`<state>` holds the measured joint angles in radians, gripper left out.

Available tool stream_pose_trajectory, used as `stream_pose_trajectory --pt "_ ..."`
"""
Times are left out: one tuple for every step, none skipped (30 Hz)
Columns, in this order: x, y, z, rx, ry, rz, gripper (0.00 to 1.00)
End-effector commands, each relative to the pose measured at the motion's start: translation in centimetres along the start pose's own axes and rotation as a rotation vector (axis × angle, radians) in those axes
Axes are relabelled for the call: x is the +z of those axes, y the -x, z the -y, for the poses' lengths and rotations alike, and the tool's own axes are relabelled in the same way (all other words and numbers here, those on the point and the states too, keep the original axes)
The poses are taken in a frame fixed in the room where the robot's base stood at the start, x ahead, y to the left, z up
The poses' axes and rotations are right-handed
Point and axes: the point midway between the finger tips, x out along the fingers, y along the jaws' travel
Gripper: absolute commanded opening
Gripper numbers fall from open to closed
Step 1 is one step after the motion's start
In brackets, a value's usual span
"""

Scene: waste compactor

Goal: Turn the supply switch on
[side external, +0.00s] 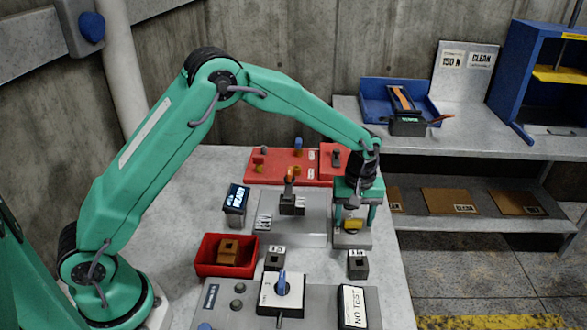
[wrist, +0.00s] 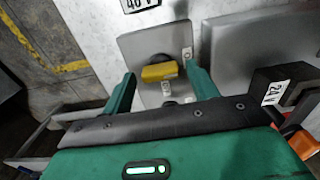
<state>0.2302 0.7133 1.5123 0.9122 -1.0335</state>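A rotary switch with a yellow handle (wrist: 158,73) sits on a grey plate (wrist: 133,44) in the wrist view. A dark round base shows behind the handle. In the side view the yellow handle (side external: 353,225) shows under my gripper (side external: 354,214). My gripper points down and is open. In the wrist view its two green fingers (wrist: 161,75) stand on either side of the handle, with a gap on both sides. I cannot read a label that names this switch as the supply switch.
A grey block marked 24 V (wrist: 274,87) stands right of the switch in the wrist view. In the side view, a red bin (side external: 205,268) holds a brown block, and a panel with a blue-handled switch (side external: 283,283) stands at the front. A red panel (side external: 275,174) lies behind.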

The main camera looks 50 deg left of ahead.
Motion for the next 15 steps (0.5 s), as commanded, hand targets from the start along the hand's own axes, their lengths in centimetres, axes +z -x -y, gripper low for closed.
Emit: stream_pose_trajectory --pt "0.02 -0.07 0.03 -0.001 -0.001 0.001 0.64" --pt "0.02 -0.09 0.03 -0.001 -0.001 0.001 0.64" --pt "0.03 -0.12 0.04 -0.002 -0.001 0.001 0.64" --pt "0.04 -0.14 0.04 -0.002 -0.001 0.001 0.64" --pt "0.04 -0.16 0.04 -0.002 -0.001 0.001 0.64" --pt "0.05 -0.18 0.05 -0.002 -0.002 0.001 0.64" --pt "0.05 -0.18 0.05 -0.002 -0.002 0.001 0.64" --pt "0.05 -0.19 0.05 -0.002 -0.002 0.001 0.64" --pt "0.06 -0.17 0.05 -0.003 -0.002 0.001 0.64" --pt "0.06 -0.13 0.05 -0.002 -0.002 0.001 0.64" --pt "0.06 -0.07 0.05 -0.002 -0.002 0.001 0.64" --pt "0.05 0.06 0.04 -0.002 -0.002 0.001 0.64" --pt "0.05 0.20 0.04 -0.002 -0.002 0.001 0.64" --pt "0.05 0.37 0.03 -0.002 -0.003 0.001 0.64" --pt "0.04 0.65 0.02 -0.001 -0.003 0.001 0.64"
